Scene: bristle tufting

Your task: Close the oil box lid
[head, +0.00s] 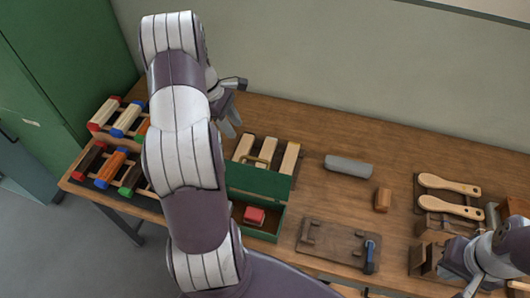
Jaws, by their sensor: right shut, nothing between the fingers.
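The green oil box (262,234) stands open on the table, left of the middle. Its green lid (258,180) is raised at the back edge of the box. A small red block (255,215) shows inside. My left gripper (229,124) is above the table, behind and left of the box, apart from the lid. Its fingers are small and seen at an angle, so I cannot tell how far apart they are. My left arm hides the box's left end. My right gripper (458,270) is shut and empty at the lower right, far from the box.
Wooden blocks (291,158) stand behind the lid. A grey cylinder (348,166) and a small wooden block (383,199) lie to the right. A dark board (338,246) lies beside the box. Wooden-handled brushes (450,184) lie at the right. Coloured-ended blocks (127,119) sit in racks at the left.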

